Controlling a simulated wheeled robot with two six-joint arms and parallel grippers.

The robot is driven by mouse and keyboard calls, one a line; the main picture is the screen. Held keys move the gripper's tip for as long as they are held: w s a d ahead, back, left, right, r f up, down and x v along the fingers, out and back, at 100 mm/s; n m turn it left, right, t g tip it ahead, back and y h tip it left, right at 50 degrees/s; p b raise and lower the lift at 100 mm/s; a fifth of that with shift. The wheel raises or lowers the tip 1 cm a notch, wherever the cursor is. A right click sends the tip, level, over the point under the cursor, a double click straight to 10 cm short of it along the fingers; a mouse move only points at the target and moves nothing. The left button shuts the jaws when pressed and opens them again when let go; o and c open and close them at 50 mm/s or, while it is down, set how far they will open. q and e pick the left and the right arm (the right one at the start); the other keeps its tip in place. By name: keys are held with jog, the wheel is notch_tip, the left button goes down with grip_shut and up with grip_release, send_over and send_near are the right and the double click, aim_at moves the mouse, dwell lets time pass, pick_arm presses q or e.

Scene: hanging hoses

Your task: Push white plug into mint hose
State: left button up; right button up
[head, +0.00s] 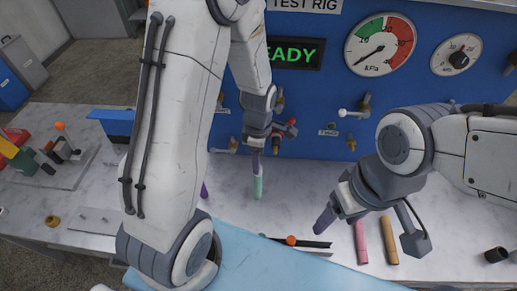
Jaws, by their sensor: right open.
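The mint hose (258,188) is upright near the middle, directly below the fingers of my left gripper (256,165). The fingers point down and cover its upper end. I cannot tell whether they are closed on it. My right gripper (325,221) is open and apart from the mint hose, to its right, with its fingers pointing down and left. I cannot make out the white plug.
A purple hose (204,190) is partly behind my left arm. The blue test rig (325,88) with gauges and valves stands behind. An orange ball (291,240) shows at the table's front.

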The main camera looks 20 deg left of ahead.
pick_arm(q)
jog(key=shift+r+b, duration=0.3)
jog(key=shift+r, duration=2.5)
jog(key=shift+d, duration=0.1)
jog(key=s+d+m+b, duration=0.2)
jog(key=s+d+m, duration=0.2)
jog(key=m, duration=0.5)
jog(key=s+d+r+m+b, duration=0.1)
jog(key=s+d+m, duration=0.3)
jog(key=s+m, duration=0.4)
jog(key=s+d+r+m+h+b, duration=0.1)
jog(key=s+d+m+b, duration=0.2)
jog(key=s+m, duration=0.3)
jog(key=d+m, duration=0.1)
jog(key=m, duration=0.3)
jog(key=shift+r+b, duration=0.25)
jog(key=shift+b, duration=0.15)
